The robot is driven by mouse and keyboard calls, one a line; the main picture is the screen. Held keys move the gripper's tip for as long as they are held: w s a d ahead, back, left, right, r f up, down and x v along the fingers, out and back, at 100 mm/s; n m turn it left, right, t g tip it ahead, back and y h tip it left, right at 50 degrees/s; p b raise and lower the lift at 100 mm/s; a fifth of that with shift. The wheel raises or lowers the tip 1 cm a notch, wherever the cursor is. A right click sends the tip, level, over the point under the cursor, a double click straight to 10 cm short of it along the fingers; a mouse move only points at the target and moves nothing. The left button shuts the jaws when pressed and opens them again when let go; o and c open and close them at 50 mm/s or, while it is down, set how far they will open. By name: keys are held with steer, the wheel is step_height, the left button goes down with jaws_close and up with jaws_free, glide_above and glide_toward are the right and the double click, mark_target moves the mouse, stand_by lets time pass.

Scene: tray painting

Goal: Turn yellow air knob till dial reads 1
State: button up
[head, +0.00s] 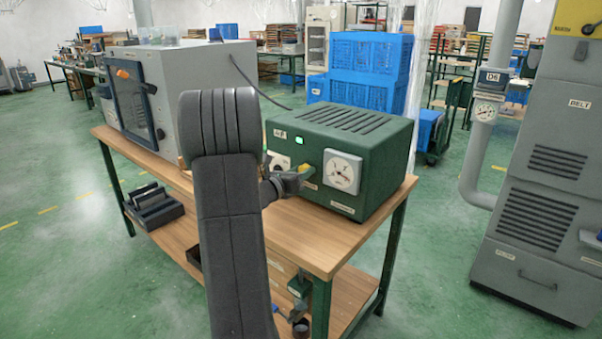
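A green box (385,175) with a slatted top stands on the wooden bench. On its front is a white square dial (342,172) with a dark needle; the reading is too small to tell. The yellow knob (306,168) shows only in part, left of the dial. My gripper (300,176) is at the knob and covers much of it. Whether its fingers are closed on the knob cannot be made out. My dark arm rises in front and hides the box's left edge.
A grey cabinet (193,85) with a dark-framed door stands left on the bench (310,235). A small white panel (278,162) sits left of the knob, partly hidden. A pipe gauge (486,111) and a tall grey unit (545,165) stand right. Green floor between is clear.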

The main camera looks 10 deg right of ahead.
steer(key=c, duration=0.5)
steer(key=shift+o, duration=0.2)
steer(key=shift+n, duration=0.4)
steer(key=shift+f+n+p, duration=0.15)
steer(key=shift+n+p, duration=1.6)
steer(key=shift+n, duration=3.6)
steer(key=shift+f+n+p, duration=0.15)
steer(key=shift+n+p, duration=1.65)
steer(key=shift+n, duration=3.6)
steer(key=shift+f+n+p, duration=0.15)
steer(key=shift+n+p, duration=1.6)
steer(key=shift+n, duration=3.6)
steer(key=shift+s, duration=0.1)
